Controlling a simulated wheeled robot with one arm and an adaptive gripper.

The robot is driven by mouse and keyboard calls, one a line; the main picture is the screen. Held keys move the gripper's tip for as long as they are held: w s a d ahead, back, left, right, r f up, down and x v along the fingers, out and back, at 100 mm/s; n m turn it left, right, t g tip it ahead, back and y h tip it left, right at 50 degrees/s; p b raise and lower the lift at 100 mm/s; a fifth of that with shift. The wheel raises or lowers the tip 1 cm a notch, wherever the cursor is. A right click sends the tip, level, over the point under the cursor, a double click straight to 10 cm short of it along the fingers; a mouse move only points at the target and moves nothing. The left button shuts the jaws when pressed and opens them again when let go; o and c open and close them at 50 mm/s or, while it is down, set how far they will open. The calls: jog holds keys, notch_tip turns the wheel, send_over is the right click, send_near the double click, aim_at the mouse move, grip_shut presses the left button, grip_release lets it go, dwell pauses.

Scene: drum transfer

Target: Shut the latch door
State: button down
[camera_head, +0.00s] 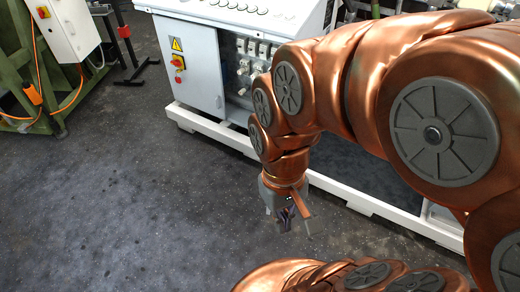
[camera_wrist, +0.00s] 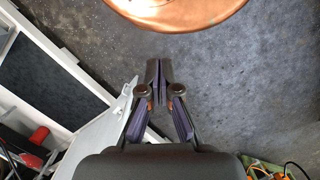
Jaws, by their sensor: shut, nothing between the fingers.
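A white cabinet (camera_head: 192,68) stands at the upper middle of the head view, with an open bay of fittings (camera_head: 248,65) on its front. A pale panel (camera_wrist: 98,118) with a small dark fitting shows left of my fingers in the wrist view; it may be the latch door, but I cannot tell for sure. My gripper (camera_head: 290,220) points down over the floor in front of the cabinet's white base frame. In the wrist view its fingertips (camera_wrist: 160,72) are together with nothing between them. My arm hides the right part of the cabinet.
A yellow warning sign (camera_head: 176,44) and a red switch (camera_head: 178,63) are on the cabinet's left front. A white base rail (camera_head: 215,137) runs along the floor. A green frame (camera_head: 40,75) with a grey box stands at upper left. The grey floor (camera_head: 130,200) in front is clear.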

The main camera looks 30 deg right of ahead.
jog(key=w+d+f+m+t+y+b, duration=0.1)
jog(key=w+d+f+m+y+b, duration=0.15)
jog(key=w+m+b, duration=0.35)
jog(key=w+d+f+m+t+y+b, duration=0.1)
jog(key=w+d+f+m+b, duration=0.2)
jog(key=w, duration=0.5)
jog(key=w+d+f+m+y+b, duration=0.2)
jog(key=w+f+m+b, duration=0.1)
jog(key=w+f+m, duration=0.3)
jog(key=w+d+f+m+t+b, duration=0.2)
jog(key=w+d+f+m+b, duration=0.15)
jog(key=d, duration=0.45)
jog(key=w+d+f+m+t+b, duration=0.2)
jog(key=w+d+f+m, duration=0.15)
jog(key=d, duration=0.55)
jog(key=w+d+f+m+t+b, duration=0.2)
jog(key=w+d+f+m+b, duration=0.15)
jog(key=d, duration=0.45)
jog(key=w+a+f+b, duration=0.2)
jog(key=w+a+f, duration=0.5)
jog(key=shift+a+m+y, duration=0.35)
jog(key=shift+a+m, duration=0.05)
jog(key=shift+m, duration=0.05)
